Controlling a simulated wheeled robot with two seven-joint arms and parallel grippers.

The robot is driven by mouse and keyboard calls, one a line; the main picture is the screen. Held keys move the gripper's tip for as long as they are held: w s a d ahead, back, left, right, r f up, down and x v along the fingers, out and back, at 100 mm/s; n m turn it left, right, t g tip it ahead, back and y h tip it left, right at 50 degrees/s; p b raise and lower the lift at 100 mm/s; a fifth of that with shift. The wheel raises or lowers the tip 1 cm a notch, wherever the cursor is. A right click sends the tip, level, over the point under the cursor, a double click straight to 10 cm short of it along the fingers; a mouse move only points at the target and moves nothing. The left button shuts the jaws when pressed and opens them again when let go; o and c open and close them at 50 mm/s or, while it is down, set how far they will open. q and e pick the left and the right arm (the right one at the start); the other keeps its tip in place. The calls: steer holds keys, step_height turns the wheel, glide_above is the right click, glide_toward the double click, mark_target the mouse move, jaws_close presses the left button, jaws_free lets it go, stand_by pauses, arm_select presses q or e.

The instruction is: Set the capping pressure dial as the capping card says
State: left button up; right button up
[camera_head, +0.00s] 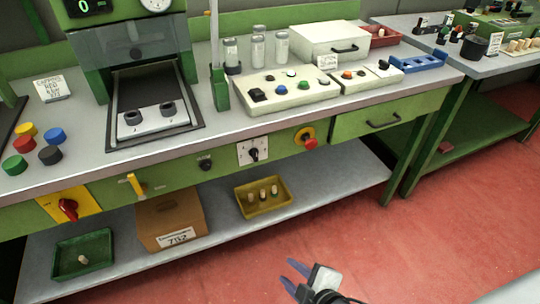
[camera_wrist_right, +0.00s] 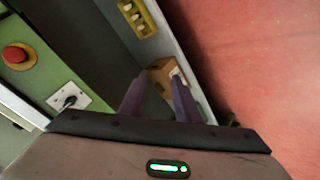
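The dial is a black knob on a white square plate (camera_head: 253,151) on the bench's green front. It also shows in the right wrist view (camera_wrist_right: 68,101), at the left. Its exact setting is too small to read. A white capping card (camera_head: 52,88) stands on the benchtop at the left; I make out "CAPPING" and "RED", the rest is unclear. My right gripper (camera_head: 291,277) is low over the red floor in front of the bench, apart from the dial. Its purple fingers (camera_wrist_right: 157,98) are spread with nothing between them. My left gripper is not in view.
A red mushroom button on yellow (camera_head: 309,141) sits right of the dial; a small black knob (camera_head: 205,164) sits left. Below, the shelf holds a yellow tray (camera_head: 286,207), a cardboard box (camera_head: 160,208) and a green tray (camera_head: 103,268).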

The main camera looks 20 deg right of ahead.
steer(key=w+d+r+n+t+h+b, duration=0.1)
steer(key=w+d+r+n+t+b, duration=0.2)
steer(key=w+n, duration=0.75)
steer(key=n+t, duration=0.5)
steer(key=n, duration=1)
glide_toward(256, 155)
steer(key=w+b, duration=0.1)
steer(key=w, duration=0.7)
steer(key=shift+w, duration=0.45)
steer(key=shift+r, duration=0.1)
steer(key=shift+c, duration=0.2)
steer(key=c, duration=0.7)
